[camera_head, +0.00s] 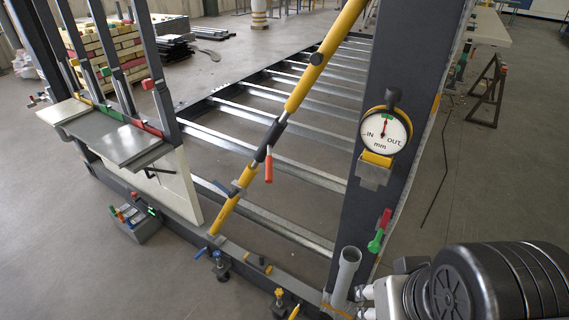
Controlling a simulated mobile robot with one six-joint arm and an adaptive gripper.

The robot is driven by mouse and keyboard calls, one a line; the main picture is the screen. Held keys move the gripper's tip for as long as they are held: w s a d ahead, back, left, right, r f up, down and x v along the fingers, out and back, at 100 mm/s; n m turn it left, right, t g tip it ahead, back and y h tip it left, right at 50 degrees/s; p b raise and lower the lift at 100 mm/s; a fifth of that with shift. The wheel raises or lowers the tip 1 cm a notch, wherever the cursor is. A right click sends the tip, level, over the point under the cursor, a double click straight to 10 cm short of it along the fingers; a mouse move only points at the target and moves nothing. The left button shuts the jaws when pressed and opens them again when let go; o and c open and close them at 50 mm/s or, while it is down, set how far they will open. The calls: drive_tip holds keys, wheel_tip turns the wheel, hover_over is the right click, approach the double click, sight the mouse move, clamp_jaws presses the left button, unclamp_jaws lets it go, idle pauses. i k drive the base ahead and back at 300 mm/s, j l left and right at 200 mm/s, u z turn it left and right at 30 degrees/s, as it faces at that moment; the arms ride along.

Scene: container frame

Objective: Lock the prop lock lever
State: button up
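A yellow diagonal prop (307,80) runs from the frame's lower rail up past the top of the view. A dark collar (270,138) sits partway along it. A lever with an orange-red grip (268,168) hangs almost straight down from beside this collar. I cannot tell from the picture whether the lever is locked. My arm's dark round joint fills the lower right corner, well apart from the lever. My gripper is not clearly visible.
A dark post (395,100) carries a round IN/OUT mm dial (385,132). A red-and-green handle (380,230) and a grey tube (347,268) are near its foot. A grey shelf (110,137) stands left. Metal crossbars (255,152) lie behind the prop. Floor (480,190) at right is mostly clear.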

sight(231, 194)
drive_tip(key=i+j+u, duration=0.1)
drive_tip(key=i+j, duration=0.3)
drive_tip(key=i, duration=0.15)
drive_tip(key=i+j+u, duration=0.15)
drive_tip(key=i+j, duration=0.2)
drive_tip(key=i, duration=0.15)
